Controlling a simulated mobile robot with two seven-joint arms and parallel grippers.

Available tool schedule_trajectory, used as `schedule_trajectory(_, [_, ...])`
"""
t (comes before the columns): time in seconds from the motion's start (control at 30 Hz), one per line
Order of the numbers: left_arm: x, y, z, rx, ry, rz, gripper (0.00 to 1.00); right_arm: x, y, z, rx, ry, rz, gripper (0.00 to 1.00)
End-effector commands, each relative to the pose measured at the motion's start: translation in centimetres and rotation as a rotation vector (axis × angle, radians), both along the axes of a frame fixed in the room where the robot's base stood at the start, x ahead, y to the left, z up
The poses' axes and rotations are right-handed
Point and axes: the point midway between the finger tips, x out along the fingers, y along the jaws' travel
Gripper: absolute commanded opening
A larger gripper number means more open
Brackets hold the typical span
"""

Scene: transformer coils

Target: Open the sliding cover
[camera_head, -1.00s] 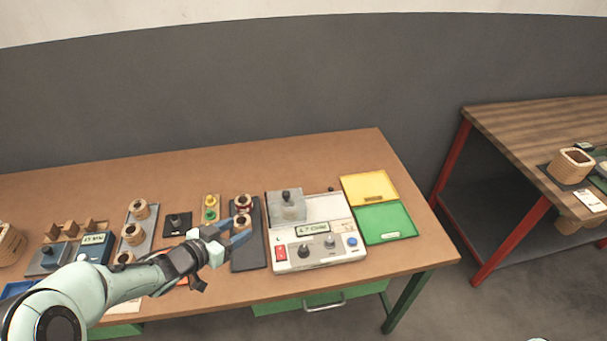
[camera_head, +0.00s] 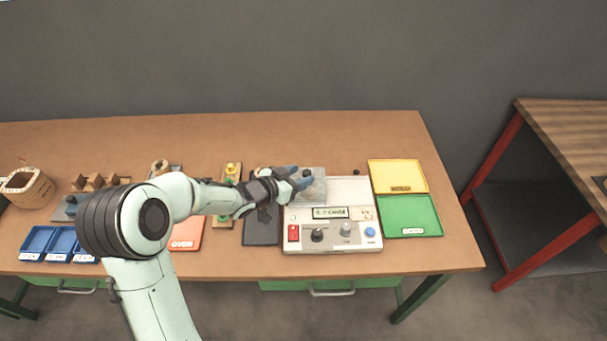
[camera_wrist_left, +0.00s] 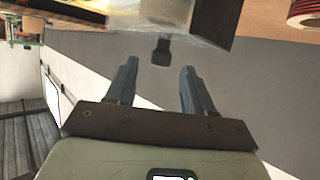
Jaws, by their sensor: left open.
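The tester (camera_head: 353,196) is a pale box on the table, with a display, knobs and a red switch on its front. A clear sliding cover (camera_head: 316,190) sits on its upper left part. My left gripper (camera_head: 304,178) is open at the cover and partly hides it. In the left wrist view, the cover (camera_wrist_left: 188,18) is at the top, and its dark knob (camera_wrist_left: 161,52) lies between the tips of my open left gripper (camera_wrist_left: 159,66). I cannot tell whether the fingers touch the knob. My right gripper is not in view.
A yellow tray (camera_head: 397,175) and a green tray (camera_head: 410,216) lie right of the tester. A dark mat (camera_head: 262,228) lies close on its left. Blue bins (camera_head: 58,242) and an orange tray (camera_head: 187,234) are farther left. A second table (camera_head: 570,130) stands at the right.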

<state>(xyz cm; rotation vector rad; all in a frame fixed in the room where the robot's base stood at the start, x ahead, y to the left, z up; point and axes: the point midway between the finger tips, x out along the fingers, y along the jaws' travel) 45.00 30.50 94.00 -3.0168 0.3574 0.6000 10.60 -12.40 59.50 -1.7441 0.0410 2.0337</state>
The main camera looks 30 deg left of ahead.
Motion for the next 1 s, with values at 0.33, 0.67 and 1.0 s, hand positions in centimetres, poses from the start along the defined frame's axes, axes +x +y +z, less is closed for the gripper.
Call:
schedule_trajectory(0.33, [2.2,-0.5,-0.9,0.002,0.0,-0.001,0.52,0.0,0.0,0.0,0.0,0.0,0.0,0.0])
schedule_trajectory(0.67, [2.2,-0.5,-0.9,0.001,0.0,0.001,0.1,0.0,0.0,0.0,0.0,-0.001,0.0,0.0])
schedule_trajectory(1.0, [3.3,-2.4,-1.3,0.001,-0.002,-0.003,0.0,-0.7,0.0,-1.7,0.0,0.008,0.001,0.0])
